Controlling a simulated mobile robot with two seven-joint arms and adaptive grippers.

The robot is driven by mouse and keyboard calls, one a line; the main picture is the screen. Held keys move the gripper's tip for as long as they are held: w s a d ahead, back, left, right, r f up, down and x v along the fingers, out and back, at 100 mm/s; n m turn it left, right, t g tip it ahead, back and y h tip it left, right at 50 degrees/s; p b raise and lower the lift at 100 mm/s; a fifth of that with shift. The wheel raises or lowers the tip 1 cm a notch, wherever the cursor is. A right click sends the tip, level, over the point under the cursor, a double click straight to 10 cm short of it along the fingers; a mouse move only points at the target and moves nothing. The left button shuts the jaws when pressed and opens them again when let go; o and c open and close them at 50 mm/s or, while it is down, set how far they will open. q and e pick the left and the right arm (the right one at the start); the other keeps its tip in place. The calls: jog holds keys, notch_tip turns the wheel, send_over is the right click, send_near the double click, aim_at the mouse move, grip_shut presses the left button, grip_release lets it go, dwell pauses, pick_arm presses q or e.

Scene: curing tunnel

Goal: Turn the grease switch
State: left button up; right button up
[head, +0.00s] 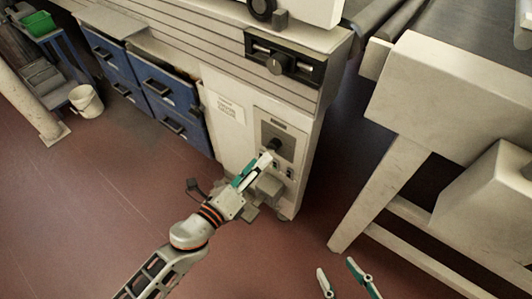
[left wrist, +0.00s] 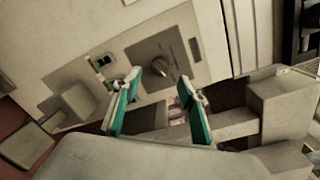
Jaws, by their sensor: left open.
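A dark rotary knob on a dark square plate, probably the grease switch (head: 273,145), is on the lower front panel of the beige machine. It also shows in the left wrist view (left wrist: 160,67), ahead of and between the fingertips. I cannot read the panel's labels. My left gripper (head: 262,160) is in front of this panel, its fingertips close to the knob in the head view. In the left wrist view its green-padded fingers (left wrist: 162,82) are apart and empty; contact with the knob is not visible. My right gripper (head: 336,268) is open and empty at the bottom edge.
Another knob (head: 275,66) sits in a dark recess higher on the machine. Small switches (left wrist: 103,62) and a protruding beige box (head: 270,187) are near the left gripper. Blue drawers (head: 172,100) stand left; a beige frame (head: 400,180) stands right. Red floor between is clear.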

pick_arm(q)
jog(key=v, duration=0.6)
dwell(0.4)
